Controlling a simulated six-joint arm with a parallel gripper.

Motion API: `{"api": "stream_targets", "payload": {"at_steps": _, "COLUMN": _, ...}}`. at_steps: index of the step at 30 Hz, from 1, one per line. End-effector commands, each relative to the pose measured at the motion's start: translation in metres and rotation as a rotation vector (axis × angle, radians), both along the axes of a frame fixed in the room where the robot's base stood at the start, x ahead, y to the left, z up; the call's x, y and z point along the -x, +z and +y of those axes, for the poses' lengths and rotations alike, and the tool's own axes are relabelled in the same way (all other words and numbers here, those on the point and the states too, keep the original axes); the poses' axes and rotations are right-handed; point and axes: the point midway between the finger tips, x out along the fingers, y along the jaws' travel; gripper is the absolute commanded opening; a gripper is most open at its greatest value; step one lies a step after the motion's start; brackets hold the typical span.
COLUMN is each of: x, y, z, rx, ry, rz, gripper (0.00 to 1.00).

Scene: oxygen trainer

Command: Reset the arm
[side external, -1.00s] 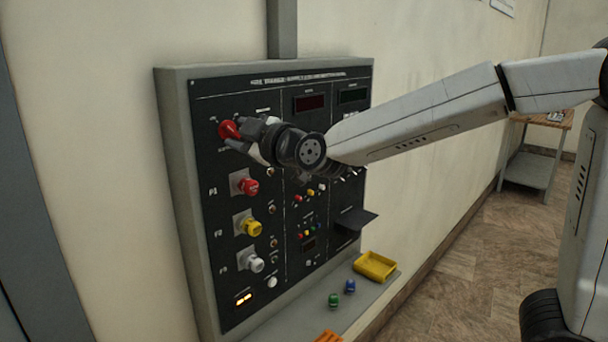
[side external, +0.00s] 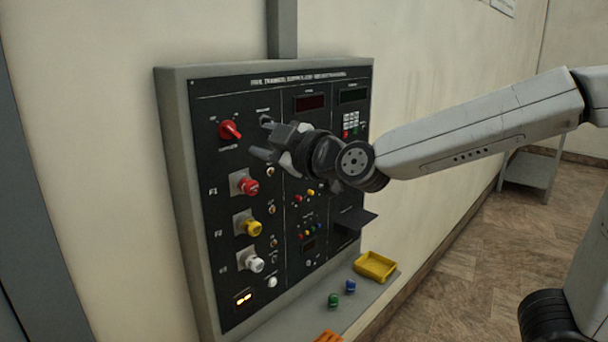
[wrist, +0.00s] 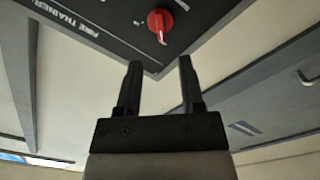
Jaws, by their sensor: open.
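My gripper (side external: 262,142) is in front of the upper left part of the black control panel (side external: 285,90), with its fingers apart and nothing between them. In the wrist view my gripper (wrist: 159,72) shows two spread black fingers with a clear gap. The red rotary knob (side external: 230,130) is on the panel to the left of the fingers, and none of it is covered. It also shows in the wrist view as a red knob (wrist: 160,22) beyond the fingertips, apart from them. My wrist and forearm hide part of the panel's middle and right.
Red (side external: 248,186), yellow (side external: 252,228) and white (side external: 255,263) knobs run down the panel's left side. A shelf below holds a yellow tray (side external: 375,266), a green piece (side external: 333,300) and a blue piece (side external: 350,286). A small dark ledge (side external: 357,219) juts from the panel.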

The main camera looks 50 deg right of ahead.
Motion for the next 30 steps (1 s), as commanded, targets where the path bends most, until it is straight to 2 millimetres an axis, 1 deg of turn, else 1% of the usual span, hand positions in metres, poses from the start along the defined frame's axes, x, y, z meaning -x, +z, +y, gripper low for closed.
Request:
{"api": "stream_targets", "payload": {"at_steps": 5, "x": 0.0, "y": -0.001, "z": 0.0, "rx": -0.001, "ry": 0.001, "rz": 0.002, "gripper": 0.49}}
{"api": "stream_targets", "payload": {"at_steps": 8, "x": -0.001, "y": -0.005, "z": 0.0, "rx": -0.007, "ry": 0.005, "rz": 0.016, "gripper": 0.49}}
{"api": "stream_targets", "payload": {"at_steps": 11, "x": -0.002, "y": -0.017, "z": -0.001, "rx": -0.027, "ry": 0.018, "rz": 0.053, "gripper": 0.49}}
{"api": "stream_targets", "payload": {"at_steps": 14, "x": -0.002, "y": -0.037, "z": -0.002, "rx": -0.065, "ry": 0.033, "rz": 0.12, "gripper": 0.49}}
{"api": "stream_targets", "payload": {"at_steps": 17, "x": 0.0, "y": -0.067, "z": -0.005, "rx": -0.124, "ry": 0.046, "rz": 0.221, "gripper": 0.49}}
{"api": "stream_targets", "payload": {"at_steps": 18, "x": 0.001, "y": -0.081, "z": -0.007, "rx": -0.15, "ry": 0.048, "rz": 0.271, "gripper": 0.49}}
{"api": "stream_targets", "payload": {"at_steps": 20, "x": 0.005, "y": -0.104, "z": -0.01, "rx": -0.196, "ry": 0.047, "rz": 0.352, "gripper": 0.49}}
{"api": "stream_targets", "payload": {"at_steps": 21, "x": 0.009, "y": -0.119, "z": -0.013, "rx": -0.227, "ry": 0.041, "rz": 0.409, "gripper": 0.49}}
{"api": "stream_targets", "payload": {"at_steps": 23, "x": 0.016, "y": -0.143, "z": -0.018, "rx": -0.275, "ry": 0.025, "rz": 0.498, "gripper": 0.49}}
{"api": "stream_targets", "payload": {"at_steps": 24, "x": 0.021, "y": -0.158, "z": -0.022, "rx": -0.308, "ry": 0.01, "rz": 0.557, "gripper": 0.49}}
{"api": "stream_targets", "payload": {"at_steps": 26, "x": 0.031, "y": -0.18, "z": -0.027, "rx": -0.355, "ry": -0.02, "rz": 0.647, "gripper": 0.49}}
{"api": "stream_targets", "payload": {"at_steps": 30, "x": 0.06, "y": -0.228, "z": -0.043, "rx": -0.465, "ry": -0.124, "rz": 0.851, "gripper": 0.49}}
